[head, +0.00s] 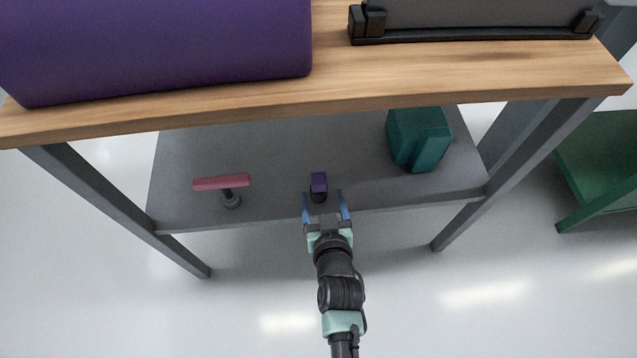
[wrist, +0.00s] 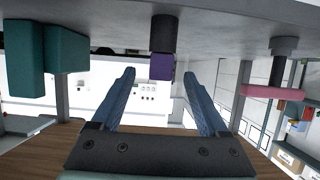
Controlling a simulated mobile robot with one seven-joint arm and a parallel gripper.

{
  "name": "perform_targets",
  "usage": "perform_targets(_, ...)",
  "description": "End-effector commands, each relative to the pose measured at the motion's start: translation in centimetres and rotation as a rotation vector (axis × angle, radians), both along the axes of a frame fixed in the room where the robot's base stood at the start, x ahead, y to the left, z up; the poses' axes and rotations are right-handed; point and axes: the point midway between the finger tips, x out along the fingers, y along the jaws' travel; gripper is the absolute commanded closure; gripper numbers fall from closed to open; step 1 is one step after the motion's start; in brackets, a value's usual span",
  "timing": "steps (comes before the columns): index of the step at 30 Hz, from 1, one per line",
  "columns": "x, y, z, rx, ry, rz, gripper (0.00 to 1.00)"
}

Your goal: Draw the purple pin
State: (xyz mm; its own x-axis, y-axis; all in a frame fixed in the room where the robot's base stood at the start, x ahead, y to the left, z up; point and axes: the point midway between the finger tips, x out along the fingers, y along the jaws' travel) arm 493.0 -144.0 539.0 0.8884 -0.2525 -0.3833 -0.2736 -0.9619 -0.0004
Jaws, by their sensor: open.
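The purple pin (head: 318,182) stands on the grey lower shelf near its front edge, its purple block head above a dark round base. In the wrist view the purple pin (wrist: 161,66) lies in line with the gap between my fingers. My gripper (head: 323,204) is open with blue fingers and reaches in from the front. In the wrist view my gripper (wrist: 159,82) is empty, its fingertips spread to either side of the purple head's line. Whether the tips overlap the head in depth is hard to tell.
A pink-red bar on a grey post (head: 221,183) stands to the left on the shelf (head: 270,145). A teal block (head: 418,138) stands to the right. The wooden top (head: 420,75) overhangs the shelf and carries a large purple case (head: 160,45) and a grey case (head: 475,14).

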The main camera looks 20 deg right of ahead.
Motion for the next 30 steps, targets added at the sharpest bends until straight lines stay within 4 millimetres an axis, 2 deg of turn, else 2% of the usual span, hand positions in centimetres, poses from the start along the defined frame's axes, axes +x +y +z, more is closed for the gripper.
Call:
perform_targets(7,1.6,-0.4,-0.7,-0.001,-0.002,0.0,0.22)
perform_targets(16,5.1,-1.3,-2.1,-0.001,-0.001,-0.001,0.22)
perform_targets(25,5.5,-1.4,-2.2,0.0,0.0,0.0,0.22)
perform_targets(26,5.5,-1.4,-2.2,0.0,0.0,0.0,0.24)
perform_targets(30,5.5,-1.4,-2.2,0.0,0.0,0.0,0.49)
